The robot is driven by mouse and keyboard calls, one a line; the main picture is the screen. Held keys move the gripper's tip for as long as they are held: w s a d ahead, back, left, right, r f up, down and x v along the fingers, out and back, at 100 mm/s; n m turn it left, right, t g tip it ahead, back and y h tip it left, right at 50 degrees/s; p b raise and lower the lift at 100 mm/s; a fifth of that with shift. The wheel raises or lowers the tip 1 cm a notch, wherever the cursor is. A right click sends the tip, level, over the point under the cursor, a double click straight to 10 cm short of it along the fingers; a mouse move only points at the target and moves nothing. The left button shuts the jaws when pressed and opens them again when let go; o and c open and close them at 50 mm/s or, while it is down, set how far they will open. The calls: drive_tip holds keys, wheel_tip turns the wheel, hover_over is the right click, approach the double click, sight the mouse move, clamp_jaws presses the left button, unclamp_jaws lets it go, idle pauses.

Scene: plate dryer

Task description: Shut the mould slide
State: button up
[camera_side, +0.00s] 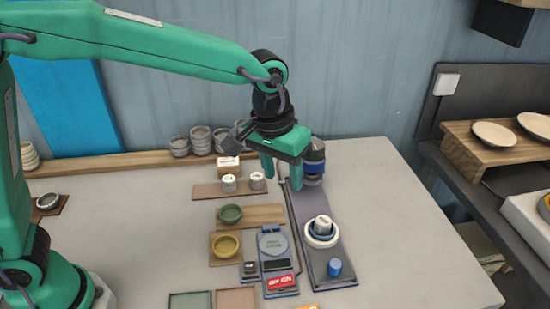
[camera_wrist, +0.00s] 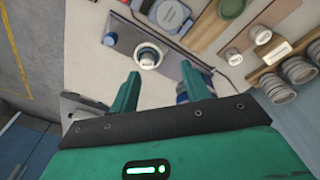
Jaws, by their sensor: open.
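A long grey base plate (camera_side: 305,245) runs from back to front on the table, and I take it to carry the mould slide. A white ringed piece with a blue band (camera_side: 321,230) sits on it, with a blue knob (camera_side: 335,267) near its front end. At its back end stands a dark and blue stacked cylinder (camera_side: 314,163). My gripper (camera_side: 281,172) is open and empty above the back part of the plate. In the wrist view my gripper (camera_wrist: 160,75) points toward the plate, and one finger partly hides the blue cylinder. I cannot tell which part slides.
Left of the plate is a blue device (camera_side: 278,262) with a grey disc and red switch (camera_side: 281,282). Green (camera_side: 230,214) and yellow (camera_side: 226,246) bowls stand on wooden boards. Small white cups (camera_side: 257,180) and stacked grey bowls (camera_side: 201,138) are behind. The table's right side is clear.

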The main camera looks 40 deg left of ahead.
drive_tip(key=g, duration=0.1)
hover_over(335, 262)
drive_tip(key=shift+y, duration=0.3)
drive_tip(key=f, duration=0.9)
drive_tip(key=shift+a+f, duration=0.25)
drive_tip(key=shift+f, duration=0.15)
drive_tip(key=shift+s+d+f, duration=0.1)
drive_tip(key=shift+d+f, duration=0.3)
drive_tip(key=shift+d, duration=0.05)
drive_tip(key=shift+f, duration=0.1)
drive_tip(key=shift+f, duration=3.8)
clamp_jaws()
drive_tip(key=shift+a, duration=0.15)
